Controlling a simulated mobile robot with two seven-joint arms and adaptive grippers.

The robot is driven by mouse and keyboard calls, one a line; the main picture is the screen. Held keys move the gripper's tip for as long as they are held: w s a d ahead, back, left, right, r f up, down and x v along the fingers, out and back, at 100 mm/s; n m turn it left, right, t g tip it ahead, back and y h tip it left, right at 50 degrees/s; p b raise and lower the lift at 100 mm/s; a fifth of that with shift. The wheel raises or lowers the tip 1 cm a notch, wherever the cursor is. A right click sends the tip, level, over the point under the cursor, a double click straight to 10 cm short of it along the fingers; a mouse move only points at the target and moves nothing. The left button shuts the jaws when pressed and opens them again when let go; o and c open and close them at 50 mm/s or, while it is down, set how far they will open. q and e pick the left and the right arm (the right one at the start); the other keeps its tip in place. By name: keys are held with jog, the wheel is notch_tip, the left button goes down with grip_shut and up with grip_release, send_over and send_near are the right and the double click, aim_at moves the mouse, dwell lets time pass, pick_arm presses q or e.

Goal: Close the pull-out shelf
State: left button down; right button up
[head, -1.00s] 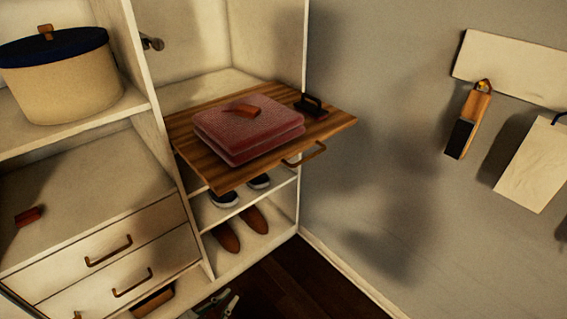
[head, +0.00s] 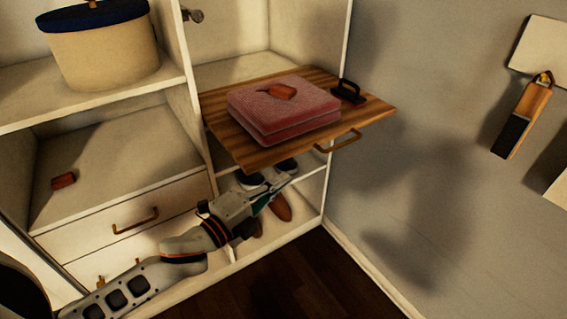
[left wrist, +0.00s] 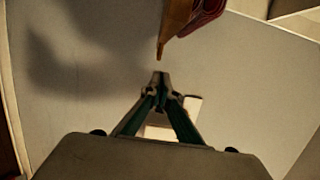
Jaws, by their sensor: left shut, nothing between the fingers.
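The wooden pull-out shelf (head: 240,145) sticks out of the right-hand cabinet bay in the head view. A bronze handle (head: 340,141) is on its front edge. A folded red cloth (head: 285,112) lies on the shelf. My left gripper (head: 287,180) is shut and empty, below the shelf and in front of the shoe compartments, apart from the handle as far as I can tell. In the left wrist view its closed fingertips (left wrist: 160,76) point toward a wooden edge of the shelf (left wrist: 172,28), with a gap between. My right gripper is not in view.
Shoes (head: 282,207) stand below. Drawers (head: 125,222) are at the left. A round box (head: 105,52) sits above. The grey wall (head: 400,200) is close on the right.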

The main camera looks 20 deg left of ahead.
pick_arm(q)
jog(key=w+a, duration=0.1)
jog(key=w, duration=0.5)
jog(key=shift+w, duration=0.35)
jog(key=shift+a, duration=0.15)
jog(key=w+a, duration=0.6)
jog(key=a, duration=0.1)
jog(key=w+a, duration=0.3)
jog(key=shift+w+a, duration=0.1)
jog(key=shift+a, duration=0.3)
jog(key=w+a, duration=0.3)
jog(key=w+a+b, duration=0.1)
jog(key=w+a, duration=0.2)
jog(key=a, duration=0.1)
jog(key=w+a+b, duration=0.1)
jog(key=w+a, duration=0.2)
jog(key=shift+a+f, duration=0.15)
jog(key=shift+a, duration=0.15)
jog(key=shift+w+a+b, duration=0.35)
jog(key=shift+w+a, duration=0.05)
jog(key=shift+a+r, duration=0.2)
jog(key=shift+r, duration=0.05)
